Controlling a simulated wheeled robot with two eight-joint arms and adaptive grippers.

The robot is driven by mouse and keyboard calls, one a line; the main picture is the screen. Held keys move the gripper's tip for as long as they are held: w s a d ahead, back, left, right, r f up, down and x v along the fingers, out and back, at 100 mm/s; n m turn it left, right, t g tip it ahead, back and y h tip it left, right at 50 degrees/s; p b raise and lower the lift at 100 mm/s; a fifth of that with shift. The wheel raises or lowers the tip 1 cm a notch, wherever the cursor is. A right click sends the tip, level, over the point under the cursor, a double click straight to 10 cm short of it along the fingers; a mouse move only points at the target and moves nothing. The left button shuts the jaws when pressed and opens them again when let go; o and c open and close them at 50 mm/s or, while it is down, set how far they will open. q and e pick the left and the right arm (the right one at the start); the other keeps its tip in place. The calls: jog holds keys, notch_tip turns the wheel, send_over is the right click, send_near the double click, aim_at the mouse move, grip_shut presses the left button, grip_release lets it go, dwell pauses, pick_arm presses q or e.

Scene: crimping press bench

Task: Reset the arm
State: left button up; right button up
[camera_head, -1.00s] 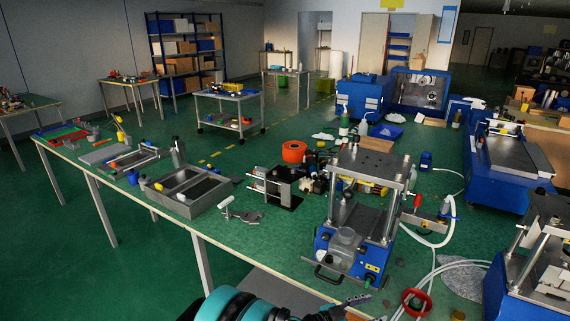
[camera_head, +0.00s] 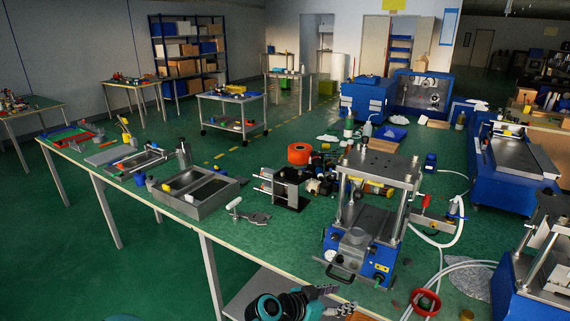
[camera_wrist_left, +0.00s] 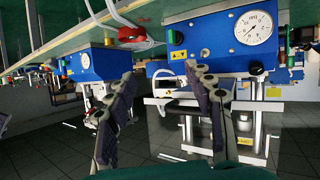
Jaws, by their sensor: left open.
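My left gripper (camera_head: 338,299) is at the bottom centre of the head view, in front of the bench edge and below the press. Its fingers are apart with nothing between them. The bench press (camera_head: 360,258) has a blue base, steel posts and a thick top plate, and stands by the bench's front edge. My right gripper is not in view.
A blue box with a round gauge (camera_wrist_left: 230,42) is close ahead in the left wrist view. A red ring (camera_head: 425,302) and white hoses lie right of the press. A grey divided tray (camera_head: 196,208) is on the left of the bench. Open floor (camera_head: 130,285) lies at lower left.

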pick_arm(q)
jog(key=s+a+r+n+y, duration=0.1)
jog(key=s+a+n+y, duration=0.2)
jog(key=s+a, duration=0.3)
jog(key=s+a+r+n+y, duration=0.1)
jog(key=s+a+n+y, duration=0.3)
jog(key=a, duration=1.1)
jog(key=s+a+r+n+y, duration=0.1)
jog(key=s+a+n+y, duration=0.2)
jog(key=s+a, duration=0.5)
jog(key=a+y, duration=0.1)
jog(key=a, duration=0.2)
jog(key=shift+s+a+n+t+y, duration=0.25)
jog(key=shift+a+n+t+y, duration=0.05)
jog(key=shift+a+n, duration=0.1)
